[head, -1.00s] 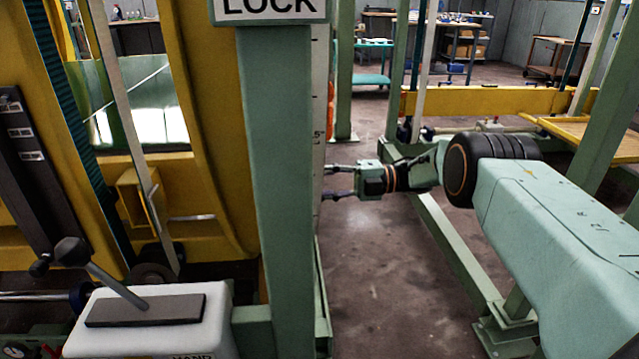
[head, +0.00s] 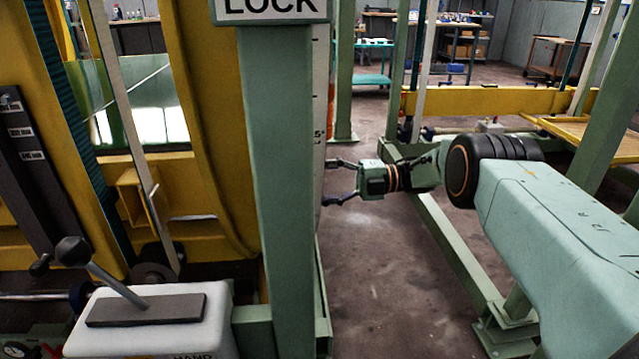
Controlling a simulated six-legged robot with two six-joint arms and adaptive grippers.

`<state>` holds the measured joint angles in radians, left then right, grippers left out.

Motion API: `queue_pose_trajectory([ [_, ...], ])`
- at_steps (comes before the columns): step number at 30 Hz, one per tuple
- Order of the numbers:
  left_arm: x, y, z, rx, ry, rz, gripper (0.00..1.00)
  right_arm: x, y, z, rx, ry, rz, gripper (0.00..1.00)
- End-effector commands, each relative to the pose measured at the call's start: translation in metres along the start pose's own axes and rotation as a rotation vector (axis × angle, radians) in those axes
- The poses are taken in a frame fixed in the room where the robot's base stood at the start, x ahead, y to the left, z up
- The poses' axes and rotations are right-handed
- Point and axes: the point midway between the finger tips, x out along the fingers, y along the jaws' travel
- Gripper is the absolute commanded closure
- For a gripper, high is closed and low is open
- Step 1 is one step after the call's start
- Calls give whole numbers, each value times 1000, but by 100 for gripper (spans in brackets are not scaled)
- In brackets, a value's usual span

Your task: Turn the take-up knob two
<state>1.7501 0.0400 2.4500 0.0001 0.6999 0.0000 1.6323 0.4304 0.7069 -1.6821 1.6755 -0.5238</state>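I cannot pick out a take-up knob in the head view; it may be hidden. My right gripper (head: 336,181) comes in from the right. Its two dark fingers are spread apart and point left toward the green post (head: 276,190). The fingertips lie at the edge of the post's white scale strip (head: 319,120), and I cannot tell whether they touch anything behind it. No object shows between the fingers. My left gripper is not in view.
A white lever box (head: 215,310) with a black-knobbed lever (head: 115,285) stands at the lower left. Behind it is a large yellow frame (head: 205,130). A sign (head: 268,8) reading "LOCK" tops the post. Floor (head: 375,260) is clear below my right gripper.

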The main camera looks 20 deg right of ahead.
Motion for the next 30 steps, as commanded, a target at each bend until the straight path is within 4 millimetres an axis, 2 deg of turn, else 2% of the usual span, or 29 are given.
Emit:
queue_pose_trajectory([
  [6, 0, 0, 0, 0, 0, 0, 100, -37, -1, 1, -1, -5, -2, 38],
  [12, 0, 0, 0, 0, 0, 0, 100, -61, -1, 0, 0, -2, -1, 38],
  [18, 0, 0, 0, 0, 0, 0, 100, -70, 0, 0, 1, -1, -1, 38],
  [30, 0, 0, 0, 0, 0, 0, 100, -70, 0, 0, 1, 0, 0, 38],
])
